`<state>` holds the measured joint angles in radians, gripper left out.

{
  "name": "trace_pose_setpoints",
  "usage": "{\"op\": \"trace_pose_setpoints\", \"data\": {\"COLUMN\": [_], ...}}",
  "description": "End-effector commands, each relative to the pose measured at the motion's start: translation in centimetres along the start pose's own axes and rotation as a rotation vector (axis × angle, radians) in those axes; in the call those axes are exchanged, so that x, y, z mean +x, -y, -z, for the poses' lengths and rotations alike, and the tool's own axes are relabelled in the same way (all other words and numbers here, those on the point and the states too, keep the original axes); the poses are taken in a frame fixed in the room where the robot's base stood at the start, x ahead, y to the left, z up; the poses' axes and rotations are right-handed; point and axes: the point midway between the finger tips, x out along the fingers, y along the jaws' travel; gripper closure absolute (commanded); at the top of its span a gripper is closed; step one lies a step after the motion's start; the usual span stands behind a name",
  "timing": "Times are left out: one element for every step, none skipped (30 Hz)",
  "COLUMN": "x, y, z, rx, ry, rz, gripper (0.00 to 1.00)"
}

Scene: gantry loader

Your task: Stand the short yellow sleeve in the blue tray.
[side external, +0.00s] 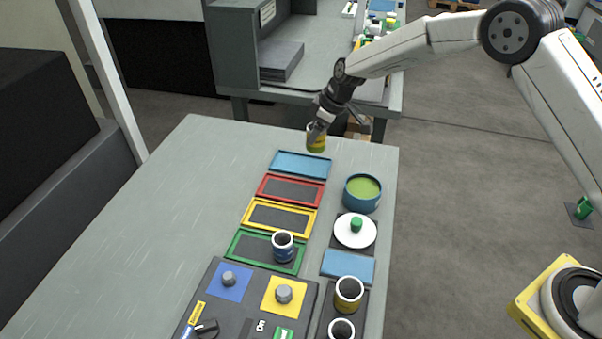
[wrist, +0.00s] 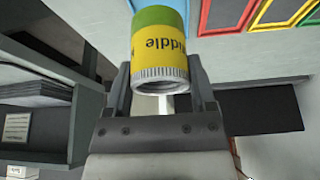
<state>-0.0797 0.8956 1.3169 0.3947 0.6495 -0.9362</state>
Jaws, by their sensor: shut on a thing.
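My gripper (side external: 317,127) is shut on a yellow sleeve (side external: 316,142) with a green end, held roughly upright near the table's far edge. In the wrist view the yellow sleeve (wrist: 160,48) sits between the two fingers of my gripper (wrist: 163,85). Its label reads "iddle", its near rim is ribbed metal, and its green end points away from me. The blue tray (side external: 300,165) lies flat and empty on the table, just in front of and slightly left of the sleeve in the side view. I cannot tell the exact height of the sleeve above the table.
Red (side external: 290,190), yellow (side external: 279,217) and green (side external: 265,250) trays line up nearer the camera. A blue round pot (side external: 362,194) stands to the right. The table's left side is clear. A grey bench (side external: 300,75) stands behind.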

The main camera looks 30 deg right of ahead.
Motion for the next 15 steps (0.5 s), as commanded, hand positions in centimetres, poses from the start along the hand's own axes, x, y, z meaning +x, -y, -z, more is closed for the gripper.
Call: {"op": "trace_pose_setpoints", "data": {"x": [0.1,0.1,0.3,0.4,0.5,0.7,0.8,1.0,1.2,1.3,1.5,1.8,1.9,2.2,2.4], "y": [0.0,0.0,0.0,0.0,0.0,0.0,0.0,0.0,0.0,0.0,0.0,0.0,0.0,0.0,0.0], "z": [0.0,0.0,-0.1,-0.1,-0.2,-0.3,-0.3,-0.4,-0.5,-0.5,-0.6,-0.7,-0.8,-0.9,-1.0], "rx": [0.0,0.0,0.0,0.0,0.0,0.0,-0.001,-0.001,-0.001,-0.001,-0.001,-0.001,0.0,0.0,0.001], "ry": [-0.001,-0.001,-0.001,0.0,0.0,0.0,0.0,0.0,0.0,-0.001,-0.001,-0.001,0.0,0.0,0.0], "rz": [-0.001,0.0,0.0,0.0,0.0,0.0,0.0,0.0,0.0,-0.001,-0.001,-0.001,-0.001,0.0,0.0], "gripper": [1.0,1.0,1.0,1.0,1.0,1.0,1.0,1.0,1.0,1.0,1.0,1.0,1.0,1.0,1.0]}}
